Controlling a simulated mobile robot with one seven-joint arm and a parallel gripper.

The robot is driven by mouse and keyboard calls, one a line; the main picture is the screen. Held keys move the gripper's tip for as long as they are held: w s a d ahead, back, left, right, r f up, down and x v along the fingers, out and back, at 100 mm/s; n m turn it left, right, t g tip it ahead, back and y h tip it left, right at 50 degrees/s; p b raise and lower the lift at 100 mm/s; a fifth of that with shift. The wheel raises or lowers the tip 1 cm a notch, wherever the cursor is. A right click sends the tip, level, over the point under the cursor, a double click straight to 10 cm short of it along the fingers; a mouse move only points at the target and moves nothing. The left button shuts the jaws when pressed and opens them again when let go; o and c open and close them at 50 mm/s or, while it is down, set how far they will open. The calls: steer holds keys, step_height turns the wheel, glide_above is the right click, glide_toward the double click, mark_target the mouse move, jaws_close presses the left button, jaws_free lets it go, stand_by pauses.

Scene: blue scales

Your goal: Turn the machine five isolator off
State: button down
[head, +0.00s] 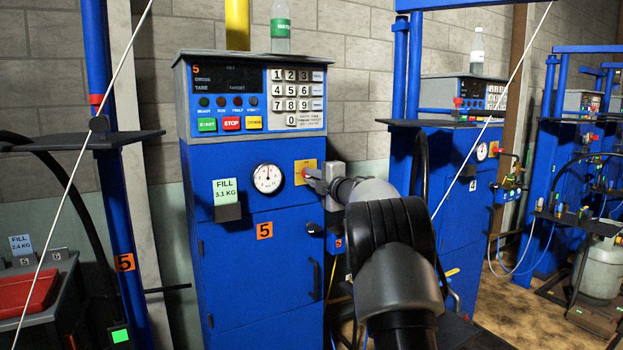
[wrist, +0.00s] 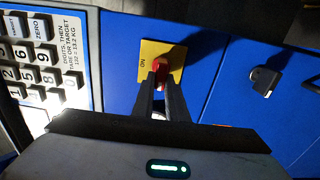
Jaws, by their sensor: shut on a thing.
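The machine five isolator is a red knob (wrist: 161,66) on a yellow plate (wrist: 175,52) in the wrist view. The word ON shows at the plate's left side there. In the head view the yellow plate (head: 299,167) is on the blue front of machine five (head: 225,285), right of the round gauge. My gripper (wrist: 160,78) is shut on the red knob, one finger on each side of it. In the head view my gripper (head: 309,175) reaches the plate from the right. The fingers partly hide the knob, and its exact angle is hard to tell.
A control panel (head: 250,95) with keypad sits above the isolator, with a bottle (head: 280,25) on top. A round gauge (head: 267,178) and a green fill card (head: 227,191) are to the left. A door handle (head: 316,280) is below. Machine four (head: 470,200) stands to the right.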

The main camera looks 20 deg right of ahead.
steer(key=c, duration=1.8)
jaws_free()
steer(key=shift+o, duration=0.2)
steer(key=shift+s, duration=0.1)
steer(key=s+d, duration=0.3)
steer(key=s, duration=1.4)
steer(key=shift+d, duration=0.2)
